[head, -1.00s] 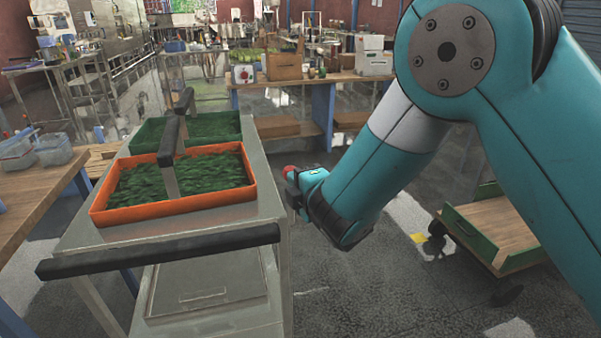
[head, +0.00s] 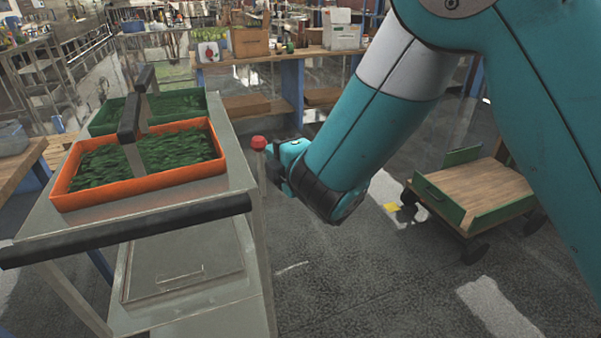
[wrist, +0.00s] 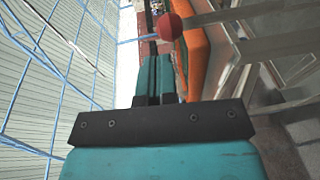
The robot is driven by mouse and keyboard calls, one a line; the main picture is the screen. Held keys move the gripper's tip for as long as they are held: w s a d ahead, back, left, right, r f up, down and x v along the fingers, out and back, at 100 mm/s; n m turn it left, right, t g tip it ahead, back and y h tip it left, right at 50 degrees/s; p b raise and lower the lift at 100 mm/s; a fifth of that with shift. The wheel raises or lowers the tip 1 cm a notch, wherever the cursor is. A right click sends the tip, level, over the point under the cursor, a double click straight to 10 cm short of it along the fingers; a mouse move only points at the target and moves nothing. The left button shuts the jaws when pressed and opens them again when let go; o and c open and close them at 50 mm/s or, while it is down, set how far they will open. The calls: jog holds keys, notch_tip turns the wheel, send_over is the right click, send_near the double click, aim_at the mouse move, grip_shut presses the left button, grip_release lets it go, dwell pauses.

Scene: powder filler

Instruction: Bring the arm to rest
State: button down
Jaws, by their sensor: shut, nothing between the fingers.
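My arm comes in from the upper right in the head view and bends down to the left, beside the cart. In the wrist view my gripper (wrist: 155,68) shows its two teal fingers side by side with no visible gap, and nothing is held. In the head view its fingers are largely hidden behind the wrist. A red ball knob (wrist: 168,27) appears just beyond the fingertips in the wrist view. It also shows in the head view (head: 259,143), beside the cart's right edge and just left of my wrist. I cannot tell whether the gripper touches it.
A metal cart (head: 225,192) with a black handle stands left of my arm. It carries an orange tray (head: 140,186) and a green tray (head: 190,103) of green pieces. A wooden-topped trolley (head: 475,190) stands at the right. Open floor (head: 370,270) lies between.

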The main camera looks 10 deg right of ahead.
jog(key=s+d+m+g+h+b, duration=0.2)
jog(key=s+d+m+g+h, duration=0.35)
jog(key=s+d+m, duration=0.65)
jog(key=s+d+r+m+g+y+p, duration=0.1)
jog(key=s+r+m+g+y, duration=0.1)
jog(key=s+g, duration=0.7)
jog(key=s+r+m, duration=0.1)
jog(key=s, duration=0.7)
jog(key=shift+s+m+g, duration=0.35)
jog(key=shift+m, duration=0.05)
jog(key=shift+r, duration=0.1)
